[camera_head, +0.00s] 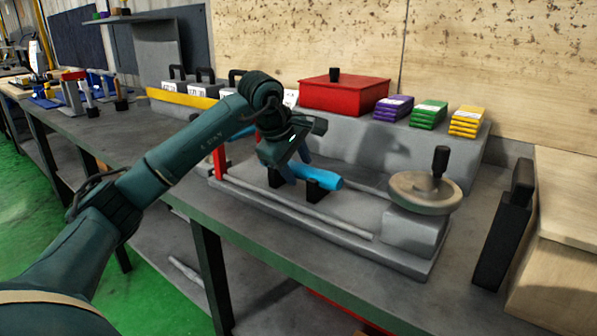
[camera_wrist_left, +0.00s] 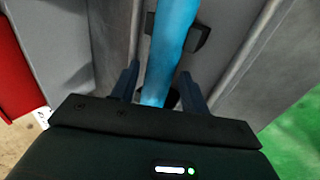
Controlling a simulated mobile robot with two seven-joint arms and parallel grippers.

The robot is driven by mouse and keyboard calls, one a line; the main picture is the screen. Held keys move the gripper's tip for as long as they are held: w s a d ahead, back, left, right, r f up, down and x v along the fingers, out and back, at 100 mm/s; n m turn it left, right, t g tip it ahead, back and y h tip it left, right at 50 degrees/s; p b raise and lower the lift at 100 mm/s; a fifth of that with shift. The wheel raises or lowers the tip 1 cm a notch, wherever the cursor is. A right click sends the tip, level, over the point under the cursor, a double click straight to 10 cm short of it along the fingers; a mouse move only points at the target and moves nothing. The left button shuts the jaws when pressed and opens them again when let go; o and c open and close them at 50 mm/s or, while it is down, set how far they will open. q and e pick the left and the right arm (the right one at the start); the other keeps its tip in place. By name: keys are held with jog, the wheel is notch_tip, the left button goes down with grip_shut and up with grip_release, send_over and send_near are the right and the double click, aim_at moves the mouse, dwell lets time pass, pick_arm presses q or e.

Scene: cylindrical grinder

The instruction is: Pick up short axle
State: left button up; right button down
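The short axle, a light-blue rod (camera_head: 327,179), rests on black supports on the grey grinder bed. In the left wrist view the blue axle (camera_wrist_left: 172,40) runs up the picture, between my fingers. My left gripper (camera_head: 291,168) is right over the axle and hides part of it in the head view. In the left wrist view the gripper (camera_wrist_left: 160,72) is open, one finger on each side of the axle, with gaps showing. Whether a finger touches the axle's far side cannot be told. My right gripper is not in view.
The grinder has a handwheel (camera_head: 425,191) at its right end and a long grey rail (camera_head: 300,208) in front. A red box (camera_head: 344,94) and purple, green and yellow stacks stand on the grey block behind. A black upright piece (camera_head: 504,232) stands at the right.

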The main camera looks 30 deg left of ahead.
pick_arm(q)
grip_shut()
dwell(0.3)
jog(key=shift+r, duration=0.15)
